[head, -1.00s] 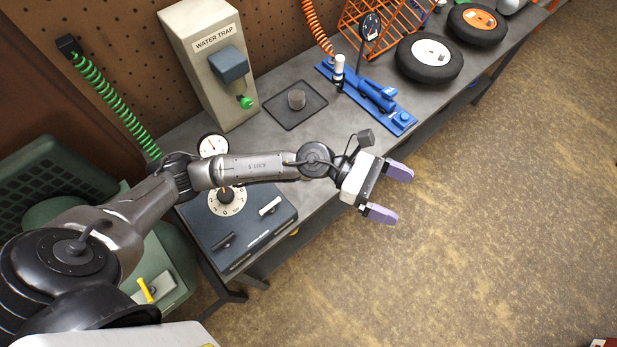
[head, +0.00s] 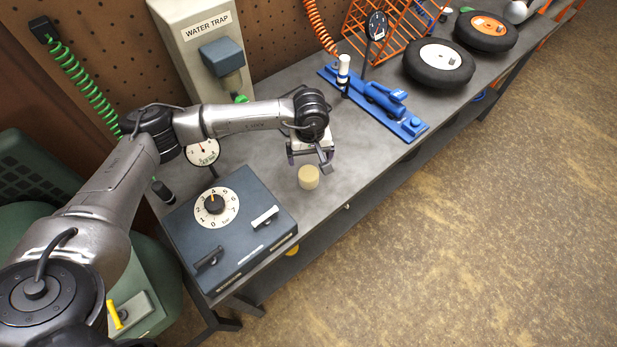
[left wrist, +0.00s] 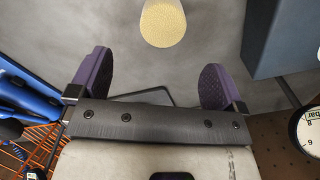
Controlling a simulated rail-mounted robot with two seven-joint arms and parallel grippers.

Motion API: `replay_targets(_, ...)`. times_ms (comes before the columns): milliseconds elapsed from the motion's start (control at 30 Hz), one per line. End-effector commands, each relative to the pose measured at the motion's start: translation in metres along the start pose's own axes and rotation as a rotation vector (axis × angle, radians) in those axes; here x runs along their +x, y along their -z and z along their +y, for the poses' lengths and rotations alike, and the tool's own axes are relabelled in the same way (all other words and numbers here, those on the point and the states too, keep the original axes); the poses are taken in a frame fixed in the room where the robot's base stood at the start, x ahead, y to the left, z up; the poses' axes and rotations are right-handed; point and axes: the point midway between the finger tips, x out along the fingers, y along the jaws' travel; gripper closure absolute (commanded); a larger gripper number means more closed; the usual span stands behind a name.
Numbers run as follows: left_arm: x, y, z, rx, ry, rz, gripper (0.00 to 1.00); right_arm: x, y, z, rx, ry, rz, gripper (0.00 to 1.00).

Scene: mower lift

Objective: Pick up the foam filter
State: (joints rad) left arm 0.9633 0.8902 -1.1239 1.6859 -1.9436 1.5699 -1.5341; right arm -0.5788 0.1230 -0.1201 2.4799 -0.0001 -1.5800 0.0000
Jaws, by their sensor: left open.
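The foam filter (head: 309,177), a small cream-yellow cylinder, stands upright on the grey workbench (head: 350,160). It also shows at the top of the left wrist view (left wrist: 163,23). My left gripper (head: 309,156) is just behind it in the head view, pointing down toward the bench. In the left wrist view its two purple fingers (left wrist: 155,78) are spread wide with nothing between them. The filter lies beyond the fingertips, roughly in line with the gap, apart from both. My right gripper is in neither view.
A dark blue box with a dial (head: 230,230) stands left of the filter, with a round gauge (head: 203,152) behind it. The water trap (head: 205,45) is at the back. A blue jack-like tool (head: 385,100) and wheels (head: 439,63) lie right. Bench between is clear.

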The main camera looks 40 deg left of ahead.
Motion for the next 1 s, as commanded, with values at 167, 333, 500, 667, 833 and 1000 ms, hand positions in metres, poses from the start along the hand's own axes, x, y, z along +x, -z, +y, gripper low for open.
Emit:
replay_targets(167,0.027,-0.001,0.000,0.000,0.000,-0.003,0.04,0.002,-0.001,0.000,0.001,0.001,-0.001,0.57)
replay_targets(333,0.039,-0.001,0.000,0.000,-0.002,-0.002,0.04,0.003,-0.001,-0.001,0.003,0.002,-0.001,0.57)
replay_targets(500,0.043,-0.001,0.000,0.000,-0.002,-0.003,0.04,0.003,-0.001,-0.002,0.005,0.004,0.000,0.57)
replay_targets(667,0.055,-0.002,-0.002,-0.001,0.000,-0.004,0.04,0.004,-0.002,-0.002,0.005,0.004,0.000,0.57)
replay_targets(833,0.078,-0.002,-0.004,-0.001,0.000,-0.004,0.04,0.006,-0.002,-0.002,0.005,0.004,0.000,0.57)
replay_targets(1000,0.093,-0.002,-0.004,0.000,-0.002,-0.003,0.04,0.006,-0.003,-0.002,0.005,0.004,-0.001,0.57)
